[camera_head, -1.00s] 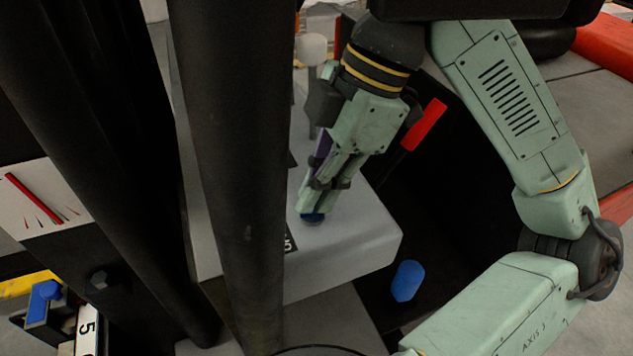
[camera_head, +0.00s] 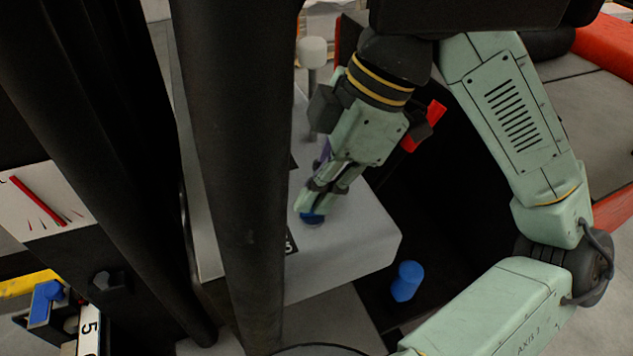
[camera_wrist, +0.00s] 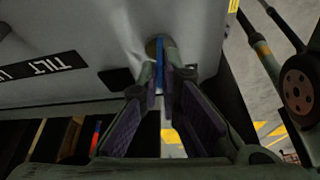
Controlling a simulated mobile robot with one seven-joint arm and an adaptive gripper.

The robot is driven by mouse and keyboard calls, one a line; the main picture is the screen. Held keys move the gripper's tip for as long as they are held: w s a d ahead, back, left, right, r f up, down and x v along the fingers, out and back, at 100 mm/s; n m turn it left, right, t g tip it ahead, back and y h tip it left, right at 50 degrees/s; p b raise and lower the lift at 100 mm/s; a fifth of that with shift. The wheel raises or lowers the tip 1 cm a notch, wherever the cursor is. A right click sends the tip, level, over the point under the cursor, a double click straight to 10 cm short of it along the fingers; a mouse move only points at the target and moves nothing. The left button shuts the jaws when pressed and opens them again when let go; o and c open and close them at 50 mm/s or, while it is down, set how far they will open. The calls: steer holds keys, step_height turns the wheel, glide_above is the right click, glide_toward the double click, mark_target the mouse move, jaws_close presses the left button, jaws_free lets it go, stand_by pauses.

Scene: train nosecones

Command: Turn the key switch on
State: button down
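The key switch (camera_head: 311,220) shows as a small blue piece on top of the grey console (camera_head: 345,245) in the head view. In the wrist view its blue key (camera_wrist: 159,78) stands edge-on in front of a round brass-coloured base. My gripper (camera_head: 309,208) reaches down to it from above. In the wrist view the fingertips (camera_wrist: 158,88) lie close on both sides of the blue key and appear shut on it. The fingers hide part of the key, so its exact turned position is hard to tell.
A white-topped knob (camera_head: 313,52) stands behind my gripper on the console. A red handle (camera_head: 425,127) and a blue cylindrical knob (camera_head: 406,281) are to the right. A thick dark post (camera_head: 240,180) rises close on the left. A "TILT" label (camera_wrist: 45,67) shows on the panel.

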steer(key=m+t, duration=0.1)
steer(key=m, duration=0.2)
steer(key=m+t+p, duration=0.1)
steer(key=m, duration=0.2)
steer(key=shift+s+m+t+h, duration=0.15)
steer(key=shift+m+t+h, duration=0.15)
stand_by(0.5)
steer(key=c, duration=1.8)
jaws_free()
step_height(320, 180, up, 10)
